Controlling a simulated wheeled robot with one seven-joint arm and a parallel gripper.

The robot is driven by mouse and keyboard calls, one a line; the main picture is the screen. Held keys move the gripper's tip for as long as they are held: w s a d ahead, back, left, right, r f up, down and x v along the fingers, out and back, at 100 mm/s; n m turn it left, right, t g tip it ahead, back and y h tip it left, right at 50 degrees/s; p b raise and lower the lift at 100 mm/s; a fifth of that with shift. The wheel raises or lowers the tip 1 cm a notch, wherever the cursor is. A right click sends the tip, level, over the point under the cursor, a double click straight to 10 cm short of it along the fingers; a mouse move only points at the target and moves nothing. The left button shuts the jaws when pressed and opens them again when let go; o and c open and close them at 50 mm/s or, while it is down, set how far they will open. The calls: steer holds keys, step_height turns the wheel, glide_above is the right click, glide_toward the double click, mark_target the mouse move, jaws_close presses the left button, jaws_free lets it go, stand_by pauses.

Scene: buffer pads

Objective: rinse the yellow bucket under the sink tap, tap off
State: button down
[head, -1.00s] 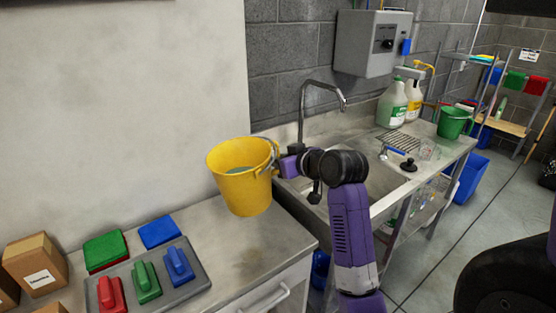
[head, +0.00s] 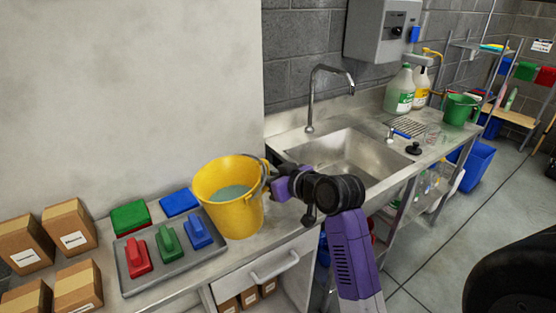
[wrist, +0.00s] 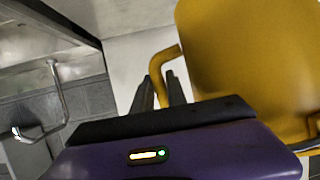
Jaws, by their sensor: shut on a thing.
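The yellow bucket (head: 238,212) is upright at the counter to the left of the sink, with greyish water or liquid inside. I cannot tell whether its base touches the counter. My gripper (head: 270,184) is at the bucket's right side, shut on it. In the wrist view the dark fingers (wrist: 161,92) close at the yellow handle piece beside the bucket wall (wrist: 245,60). The steel sink (head: 345,158) lies to the right of the bucket, its basin empty. The curved tap (head: 312,95) stands at its back left, with no water seen flowing.
A grey tray (head: 135,285) with red, green and blue pads is left of the bucket, near cardboard boxes (head: 70,225). Jugs (head: 400,90), a drying rack (head: 405,126) and a green bucket (head: 460,109) stand right of the sink. A grey box (head: 375,30) hangs above.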

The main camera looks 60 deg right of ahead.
steer(key=w+a+f+n+y, duration=0.1)
steer(key=w+a+f+y, duration=0.1)
steer(key=a+f, duration=0.4)
steer(key=w+a+f+n+t+y, duration=0.1)
steer(key=a+f, duration=0.6)
steer(key=a, duration=1)
steer(key=w+a+f+n+y, duration=0.3)
steer(key=a+f, duration=0.3)
steer(key=a, duration=0.6)
steer(key=shift+w+f, duration=0.4)
steer(key=shift+w, duration=0.15)
